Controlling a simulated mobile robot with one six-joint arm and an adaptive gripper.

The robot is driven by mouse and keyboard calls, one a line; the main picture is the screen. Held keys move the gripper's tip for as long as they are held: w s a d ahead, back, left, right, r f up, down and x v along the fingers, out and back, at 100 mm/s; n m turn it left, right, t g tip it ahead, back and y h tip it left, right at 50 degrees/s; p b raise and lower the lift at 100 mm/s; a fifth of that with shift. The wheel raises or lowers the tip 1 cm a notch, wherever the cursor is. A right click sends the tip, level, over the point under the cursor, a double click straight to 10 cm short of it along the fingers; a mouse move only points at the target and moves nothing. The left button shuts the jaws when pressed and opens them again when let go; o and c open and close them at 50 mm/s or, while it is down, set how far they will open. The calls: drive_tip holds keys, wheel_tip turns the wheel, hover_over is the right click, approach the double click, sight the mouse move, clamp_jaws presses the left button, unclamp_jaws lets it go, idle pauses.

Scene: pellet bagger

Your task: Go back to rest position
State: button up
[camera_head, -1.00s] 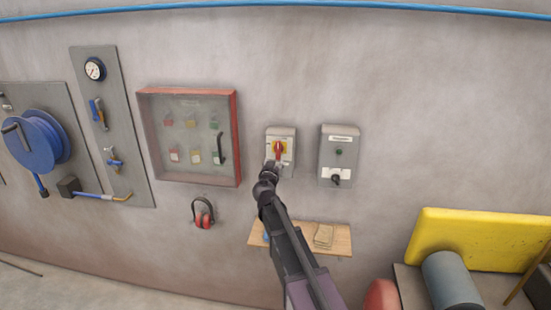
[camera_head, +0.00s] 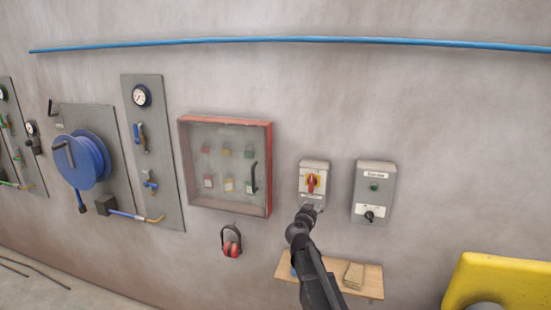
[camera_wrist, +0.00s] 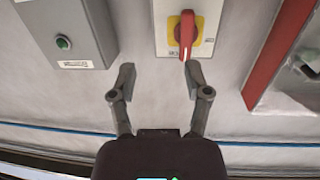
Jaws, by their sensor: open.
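My gripper (camera_wrist: 158,80) is open, its two fingers spread apart with nothing between them. In the wrist view the red rotary handle (camera_wrist: 187,33) on its yellow plate lies just beyond the fingertips, close to the right finger; I cannot tell if they touch. In the head view my gripper (camera_head: 312,212) is just below the isolator box, whose red and yellow switch (camera_head: 313,183) is visible above it. The handle stands about upright in the head view.
A grey control box (camera_head: 374,190) with a green button and black knob is right of the switch. A red-framed glass cabinet (camera_head: 270,170) is to the left. A wooden shelf (camera_head: 372,283) lies below my arm, with a yellow object (camera_head: 500,275) at lower right.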

drive_tip(key=s+d+f+g+b, duration=0.2)
drive_tip(key=s+d+f+g, duration=0.2)
drive_tip(key=s+f, duration=0.4)
drive_tip(key=s+d+f+g+b, duration=0.3)
drive_tip(key=s+d+f+g, duration=0.15)
drive_tip(key=s+f, duration=0.3)
drive_tip(key=s+a+f+n+g+y+b, duration=0.2)
drive_tip(key=s+f, duration=0.3)
drive_tip(key=s, duration=0.3)
drive_tip(key=s+a+f+n+g+y+b, duration=0.2)
drive_tip(key=s+a+f+g+y, duration=0.2)
drive_tip(key=s, duration=0.5)
wheel_tip(320, 180, down, 3)
drive_tip(key=shift+s+a+r+n+g+y, duration=0.2)
drive_tip(key=shift+a+n+g+y, duration=0.15)
drive_tip(key=shift+a+g, duration=0.35)
drive_tip(key=shift+w, duration=0.1)
